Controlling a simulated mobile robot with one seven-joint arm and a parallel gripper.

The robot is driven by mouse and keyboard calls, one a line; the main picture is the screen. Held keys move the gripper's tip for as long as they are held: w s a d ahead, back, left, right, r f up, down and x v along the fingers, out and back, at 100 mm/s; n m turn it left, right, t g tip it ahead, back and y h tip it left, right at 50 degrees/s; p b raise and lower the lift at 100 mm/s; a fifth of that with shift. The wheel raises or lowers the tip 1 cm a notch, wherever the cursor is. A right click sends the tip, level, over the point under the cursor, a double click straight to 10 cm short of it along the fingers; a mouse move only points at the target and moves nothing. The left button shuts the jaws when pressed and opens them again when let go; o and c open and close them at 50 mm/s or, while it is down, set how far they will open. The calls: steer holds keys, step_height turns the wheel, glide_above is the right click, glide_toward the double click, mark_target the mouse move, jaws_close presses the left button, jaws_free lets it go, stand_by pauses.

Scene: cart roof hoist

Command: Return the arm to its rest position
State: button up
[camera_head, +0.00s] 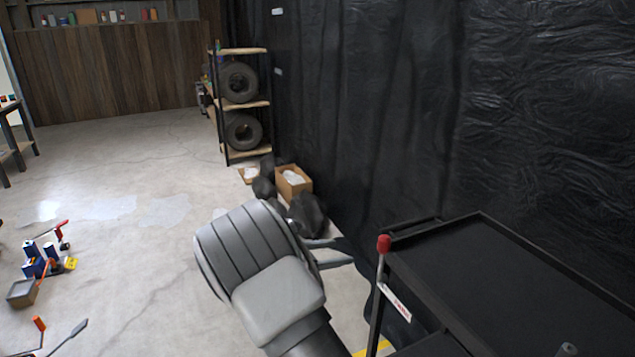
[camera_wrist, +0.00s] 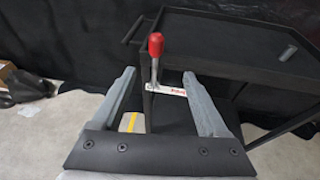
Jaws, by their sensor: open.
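My gripper (camera_head: 332,252) is in the lower middle of the head view, with my grey arm behind it. Its two fingers point right, toward a black cart (camera_head: 520,285). In the wrist view my gripper (camera_wrist: 160,85) is open, with its two grey fingers wide apart and nothing held between them. A lever with a red knob (camera_head: 384,243) stands at the near left corner of the cart. In the wrist view the red knob (camera_wrist: 156,44) shows beyond the fingers, between them. The fingers look apart from the lever.
A cardboard box (camera_head: 294,183) and black bags lie by the black sheeted wall (camera_head: 370,110). A shelf with tyres (camera_head: 240,103) stands behind. Tools and cans (camera_head: 42,258) lie on the floor at left. The concrete floor (camera_head: 130,210) between is open.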

steer(key=s+d+r+m+g+y+p, duration=0.1)
steer(key=s+d+r+m+g+y, duration=0.45)
steer(key=s+d+r+m, duration=0.7)
steer(key=s+a+r+m+t+y, duration=0.1)
steer(key=s+r+m+y, duration=0.1)
steer(key=s, duration=0.6)
steer(key=s+a+r+m+t+y+p, duration=0.1)
steer(key=s+a+r+m+y, duration=0.1)
steer(key=s+m, duration=0.3)
steer(key=s+a+r+m+t+y+p, duration=0.1)
steer(key=s+r+m+y, duration=0.2)
steer(key=s, duration=0.7)
steer(key=shift+s+a+r+m+t, duration=0.15)
steer(key=shift+s+a+m+t, duration=0.15)
steer(key=shift+m, duration=0.35)
steer(key=c, duration=0.4)
steer(key=shift+d, duration=0.2)
